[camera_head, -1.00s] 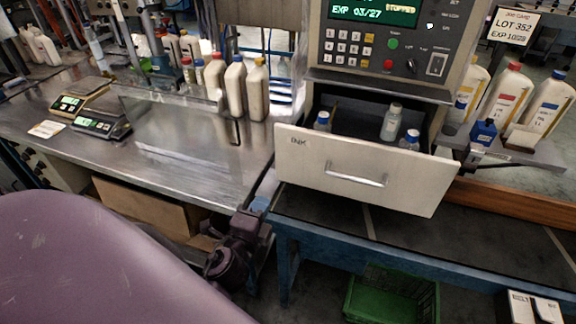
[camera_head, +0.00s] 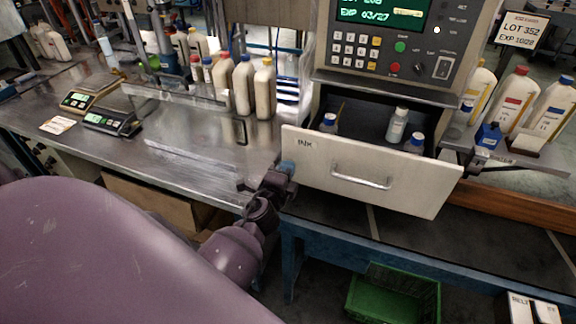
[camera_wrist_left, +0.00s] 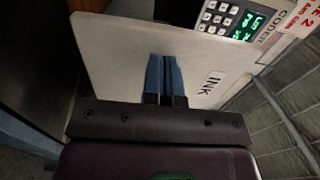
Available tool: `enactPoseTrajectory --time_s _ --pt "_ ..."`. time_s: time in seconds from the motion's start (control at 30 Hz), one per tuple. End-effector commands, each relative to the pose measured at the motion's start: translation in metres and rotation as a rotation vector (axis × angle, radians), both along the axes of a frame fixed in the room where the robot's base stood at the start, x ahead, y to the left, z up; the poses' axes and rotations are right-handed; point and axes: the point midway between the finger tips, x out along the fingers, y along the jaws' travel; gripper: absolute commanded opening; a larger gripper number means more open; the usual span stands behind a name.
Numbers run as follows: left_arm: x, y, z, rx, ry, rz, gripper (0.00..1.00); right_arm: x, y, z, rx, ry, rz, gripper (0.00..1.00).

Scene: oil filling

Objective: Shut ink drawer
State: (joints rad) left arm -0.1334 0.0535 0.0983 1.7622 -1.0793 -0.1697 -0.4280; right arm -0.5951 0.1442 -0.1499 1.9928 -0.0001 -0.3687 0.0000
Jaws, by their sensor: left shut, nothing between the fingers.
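The ink drawer (camera_head: 371,171) stands open below the control panel, its pale front marked INK and fitted with a metal handle (camera_head: 361,181). Small bottles with blue or grey caps stand inside it. My left gripper (camera_head: 287,168) is at the left edge of the drawer front, near the INK label. In the left wrist view the blue fingers (camera_wrist_left: 163,75) are together and empty, pointing at the drawer front (camera_wrist_left: 120,50) beside the INK label. I cannot tell whether the tips touch the panel. My right gripper is not in view.
The control panel (camera_head: 397,45) is above the drawer. Large bottles (camera_head: 511,95) stand on a shelf to the right. A steel table (camera_head: 185,150) with scales (camera_head: 112,122) and oil bottles is at left. A green crate (camera_head: 394,296) sits on the floor below.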

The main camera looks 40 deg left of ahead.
Motion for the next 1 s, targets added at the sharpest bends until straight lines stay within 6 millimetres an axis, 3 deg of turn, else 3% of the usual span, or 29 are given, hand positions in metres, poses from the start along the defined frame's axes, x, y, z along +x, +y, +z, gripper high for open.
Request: enactPoseTrajectory --time_s 0.67,0.87,1.0 --pt "0.013 0.004 0.0 0.002 0.0 -0.001 0.0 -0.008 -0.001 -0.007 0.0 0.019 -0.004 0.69" --pt "0.04 0.011 0.0 0.003 -0.002 -0.001 0.0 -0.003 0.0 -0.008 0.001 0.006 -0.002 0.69" --pt "0.071 0.02 -0.001 0.005 -0.002 -0.001 0.0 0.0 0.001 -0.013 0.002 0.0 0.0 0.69"
